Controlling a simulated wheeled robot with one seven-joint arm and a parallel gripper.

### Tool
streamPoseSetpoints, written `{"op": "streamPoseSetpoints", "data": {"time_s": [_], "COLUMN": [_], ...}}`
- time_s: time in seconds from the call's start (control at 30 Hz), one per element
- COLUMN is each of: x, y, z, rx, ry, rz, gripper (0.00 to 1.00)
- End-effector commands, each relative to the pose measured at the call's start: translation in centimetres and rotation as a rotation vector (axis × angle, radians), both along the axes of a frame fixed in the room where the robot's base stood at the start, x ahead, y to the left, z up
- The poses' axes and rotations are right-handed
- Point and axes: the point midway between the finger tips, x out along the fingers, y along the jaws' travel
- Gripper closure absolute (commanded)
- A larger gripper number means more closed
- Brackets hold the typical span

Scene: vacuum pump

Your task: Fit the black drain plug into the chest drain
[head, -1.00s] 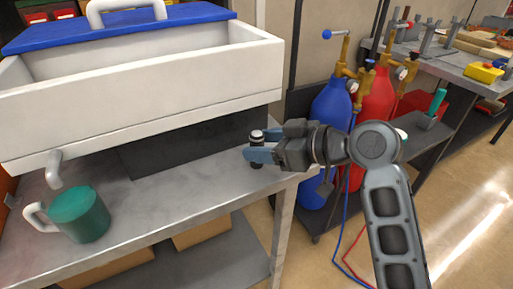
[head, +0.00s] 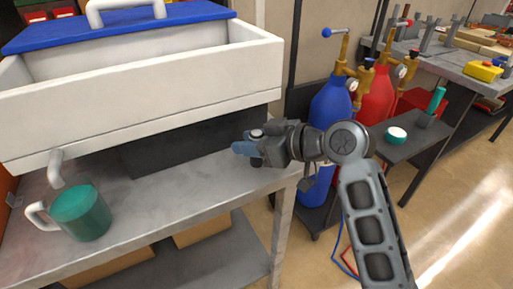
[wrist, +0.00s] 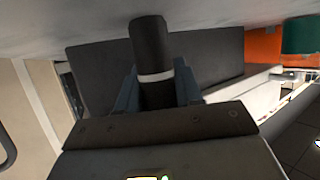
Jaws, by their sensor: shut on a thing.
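The black drain plug (head: 257,162) is a small dark cylinder, upright between the blue-grey fingers of my gripper (head: 250,149), near the right end of the metal table. In the wrist view the plug (wrist: 150,42) shows a pale ring and sits between both fingers (wrist: 157,88). The white chest (head: 150,98) with a blue lid stands at the back of the table. Its drain (head: 55,168) is a white bent spout under the chest's lower left, well left of my gripper. The spout's opening is not clearly visible.
A teal mug (head: 82,214) stands on the table (head: 170,200) just below the drain. A dark block (head: 195,143) lies under the chest. The tabletop between mug and gripper is clear. Blue (head: 329,110) and red (head: 374,105) gas cylinders stand to the right.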

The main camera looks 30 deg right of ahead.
Motion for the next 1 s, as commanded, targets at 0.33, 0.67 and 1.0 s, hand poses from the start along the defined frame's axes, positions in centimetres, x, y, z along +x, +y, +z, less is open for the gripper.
{"op": "streamPoseSetpoints", "data": {"time_s": [0.33, 0.67, 1.0], "x": [0.0, 0.0, -3.5], "y": [0.0, 0.0, -3.3], "z": [0.0, 2.3, 7.0], "rx": [0.0, -0.001, -0.002], "ry": [0.0, -0.004, -0.005], "rz": [0.0, 0.0, -0.005], "gripper": [1.0, 1.0, 1.0]}}
